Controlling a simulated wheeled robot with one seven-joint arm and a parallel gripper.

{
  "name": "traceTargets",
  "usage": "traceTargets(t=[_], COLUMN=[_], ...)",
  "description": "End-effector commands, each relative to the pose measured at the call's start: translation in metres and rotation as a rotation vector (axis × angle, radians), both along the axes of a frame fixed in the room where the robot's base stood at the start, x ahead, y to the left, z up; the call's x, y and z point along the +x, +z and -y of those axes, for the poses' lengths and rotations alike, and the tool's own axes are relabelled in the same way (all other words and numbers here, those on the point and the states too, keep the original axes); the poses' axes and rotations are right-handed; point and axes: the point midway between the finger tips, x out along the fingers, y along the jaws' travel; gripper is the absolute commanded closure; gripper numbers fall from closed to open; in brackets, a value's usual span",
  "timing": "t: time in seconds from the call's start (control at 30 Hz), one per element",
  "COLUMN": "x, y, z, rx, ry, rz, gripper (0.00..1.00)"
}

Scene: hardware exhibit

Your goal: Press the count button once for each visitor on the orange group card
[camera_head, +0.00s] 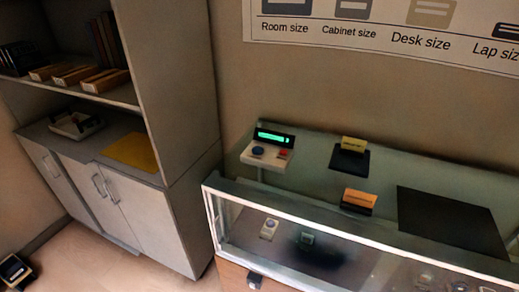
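A counter device (250,155) stands on the glass display case at its left end. My gripper is not clearly in view.
A yellow card (354,144) stands on a dark base behind the orange card. A dark mat (450,222) lies to the right. The glass display case (310,185) holds small exhibits. A shelf cabinet (180,100) stands left. A dark object (15,270) sits low left.

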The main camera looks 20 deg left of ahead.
Motion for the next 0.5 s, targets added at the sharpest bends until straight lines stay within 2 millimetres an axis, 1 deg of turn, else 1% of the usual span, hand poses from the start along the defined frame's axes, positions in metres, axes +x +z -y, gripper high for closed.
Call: traceTargets(t=[0.3,0.33,0.37,0.4,0.5], x=[0.0,0.0,0.0,0.0,0.0], y=[0.0,0.0,0.0,0.0,0.0], z=[0.0,0.0,0.0,0.0,0.0], rx=[0.0,0.0,0.0,0.0,0.0], ry=[0.0,0.0,0.0,0.0,0.0], rz=[0.0,0.0,0.0,0.0,0.0], gripper=[0.79,0.82,0.89,0.99,1.0])
